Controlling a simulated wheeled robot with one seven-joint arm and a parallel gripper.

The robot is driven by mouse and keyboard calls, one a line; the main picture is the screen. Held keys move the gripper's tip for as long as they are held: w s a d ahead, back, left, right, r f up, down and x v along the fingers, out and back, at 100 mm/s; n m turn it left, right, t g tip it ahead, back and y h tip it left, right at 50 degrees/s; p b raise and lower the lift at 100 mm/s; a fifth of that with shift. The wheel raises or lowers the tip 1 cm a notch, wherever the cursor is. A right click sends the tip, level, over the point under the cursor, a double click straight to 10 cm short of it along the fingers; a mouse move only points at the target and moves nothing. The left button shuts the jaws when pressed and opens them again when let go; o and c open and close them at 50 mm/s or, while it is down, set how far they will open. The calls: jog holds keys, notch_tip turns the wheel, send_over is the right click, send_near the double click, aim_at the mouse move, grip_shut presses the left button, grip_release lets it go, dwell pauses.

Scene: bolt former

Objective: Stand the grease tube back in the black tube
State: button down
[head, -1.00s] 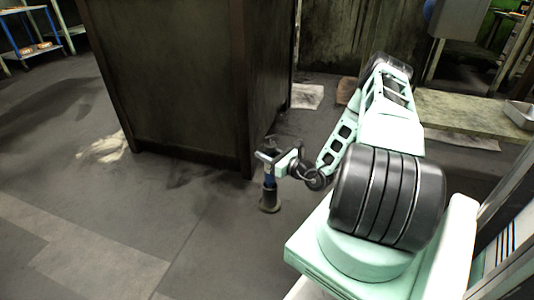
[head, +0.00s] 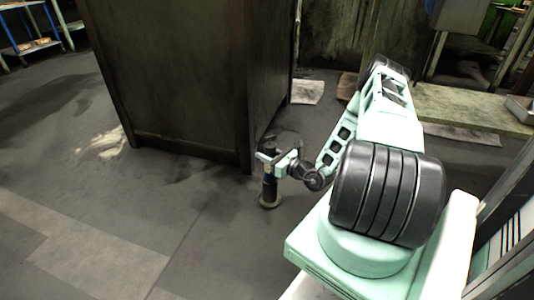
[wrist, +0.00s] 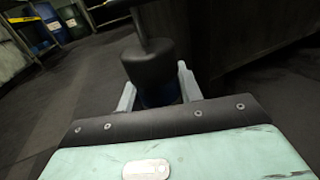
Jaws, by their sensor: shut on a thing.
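The grease tube (wrist: 148,62) stands about upright between my gripper's fingers in the wrist view, with a thick black upper part, a thin rod above it and a blue part (wrist: 160,96) low between the fingers. My gripper (head: 269,158) is shut on it in the head view, close to the floor. Directly below is the dark upright black tube (head: 269,188) on a round pale base (head: 270,203). The tube's lower end appears lined up with or inside the black tube; how deep it sits I cannot tell.
A large dark cabinet (head: 180,90) stands just behind my gripper, its near corner close by. A pale low platform (head: 465,110) is at the right. A blue-framed shelf (head: 30,45) is at the far left. The floor at left and front is open.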

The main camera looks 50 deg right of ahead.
jog(key=shift+f, duration=0.3)
jog(key=shift+f+b, duration=0.4)
jog(key=shift+f, duration=0.65)
jog(key=shift+f+b, duration=0.3)
jog(key=shift+f, duration=0.25)
jog(key=c, duration=0.9)
grip_release()
jog(key=shift+o, duration=0.2)
jog(key=shift+s, duration=0.1)
